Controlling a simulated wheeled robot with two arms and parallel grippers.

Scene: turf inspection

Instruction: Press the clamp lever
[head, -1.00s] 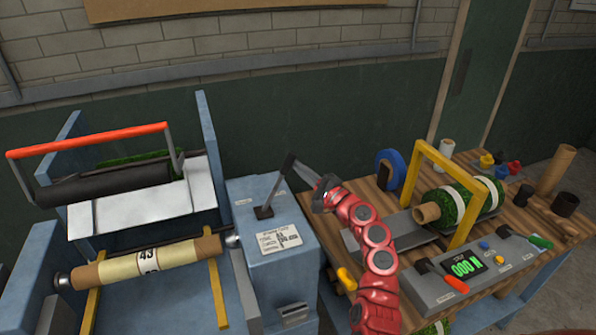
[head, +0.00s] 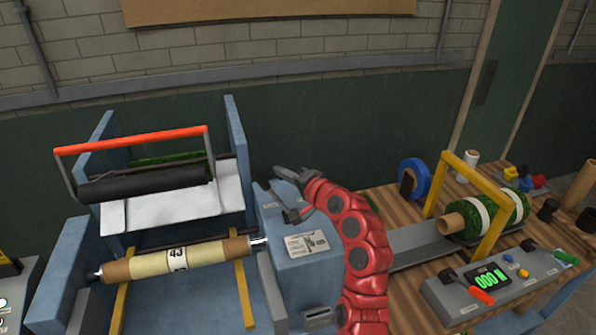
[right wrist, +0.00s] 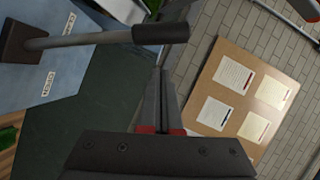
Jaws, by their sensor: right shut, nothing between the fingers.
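The clamp lever (head: 277,200) is a grey rod with a dark grip on top of the blue housing (head: 308,270), and it leans to the left in the head view. In the right wrist view the lever (right wrist: 90,39) runs from its dark base at the left to its black grip near the top middle. My right gripper (head: 282,173) is shut and empty, just above and right of the lever's grip. In the wrist view its closed fingers (right wrist: 162,95) point at the area beside the grip; I cannot tell whether they touch. My left gripper is not in view.
A core (head: 178,260) with a paper band numbered 43 lies in the blue frame left of the housing. A red-handled roller (head: 140,185) sits above it. A wooden bench (head: 385,205) at right holds a turf roll (head: 485,215) and a control box (head: 500,283).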

